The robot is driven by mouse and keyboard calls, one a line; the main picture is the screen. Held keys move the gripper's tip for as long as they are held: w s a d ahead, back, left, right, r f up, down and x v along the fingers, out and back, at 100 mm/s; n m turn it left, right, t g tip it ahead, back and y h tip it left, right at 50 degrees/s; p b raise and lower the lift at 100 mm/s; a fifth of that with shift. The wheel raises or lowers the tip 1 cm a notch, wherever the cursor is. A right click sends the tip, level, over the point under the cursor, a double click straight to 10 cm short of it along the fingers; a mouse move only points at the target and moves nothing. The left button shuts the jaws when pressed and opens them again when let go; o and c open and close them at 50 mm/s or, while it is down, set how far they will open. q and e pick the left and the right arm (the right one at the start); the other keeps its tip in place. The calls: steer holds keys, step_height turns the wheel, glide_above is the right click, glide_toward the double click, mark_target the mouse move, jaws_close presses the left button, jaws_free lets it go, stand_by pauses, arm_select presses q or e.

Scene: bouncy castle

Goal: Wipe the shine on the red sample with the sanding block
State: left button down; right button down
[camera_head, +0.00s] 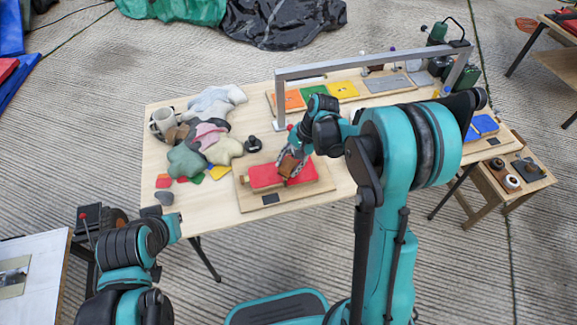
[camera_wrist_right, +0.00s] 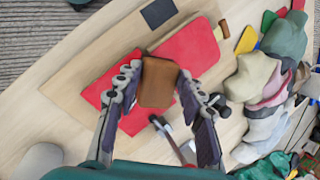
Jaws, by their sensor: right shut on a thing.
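The red sample (camera_head: 262,177) lies on a pale wooden board (camera_head: 243,199) on the table. My right gripper (camera_head: 290,161) is over it, shut on the brown sanding block (camera_head: 286,166). In the right wrist view the block (camera_wrist_right: 158,83) sits between the two fingertips, in front of the red surface (camera_wrist_right: 188,46). Red shows on both sides of the block. The block hides part of the sample, and I cannot tell whether it touches it. I see no distinct shine. My left arm is at the lower left; its gripper does not show.
Several cloths (camera_head: 186,161) and a mug (camera_head: 163,122) stand left of the board. A grey frame (camera_head: 372,64) spans the table behind, over a board with orange, green and yellow samples. A blue sample (camera_head: 485,124) lies right of my arm. The table front is clear.

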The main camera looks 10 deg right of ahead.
step_height(320, 180, up, 3)
steer(key=shift+a+f+p, duration=0.1)
steer(key=shift+p, duration=0.7)
steer(key=shift+r+p, duration=0.8)
steer(key=shift+r, duration=0.4)
steer(key=shift+f, duration=0.1)
